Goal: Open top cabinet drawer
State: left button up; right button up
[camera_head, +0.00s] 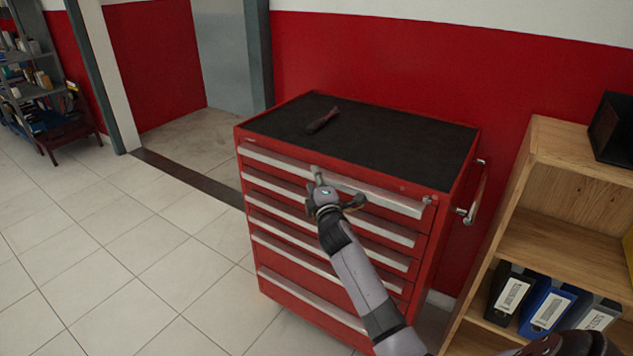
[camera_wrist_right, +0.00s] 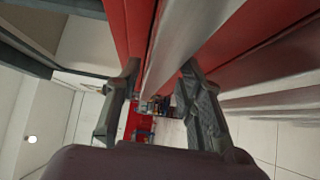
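The red tool cabinet (camera_head: 247,205) stands against the wall with a black top. Its top drawer (camera_head: 385,198) has a long pale handle strip along its upper front edge and looks shut, flush with the drawers below. My right gripper (camera_head: 318,178) is at the middle of this strip. In the right wrist view the two fingers of my right gripper (camera_wrist_right: 162,75) are apart, with the pale handle strip (camera_wrist_right: 195,40) running between them. I cannot tell whether either finger touches it. My left gripper is out of view.
A dark tool (camera_head: 322,121) lies on the cabinet top. A side handle (camera_head: 478,190) sticks out on the cabinet's right. A wooden shelf (camera_head: 575,150) with binders (camera_head: 546,308) stands close on the right. Tiled floor (camera_head: 120,255) is clear to the left.

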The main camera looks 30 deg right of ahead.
jog(key=shift+f, duration=0.1)
grip_shut()
jog(key=shift+f, duration=0.1)
dwell(0.4)
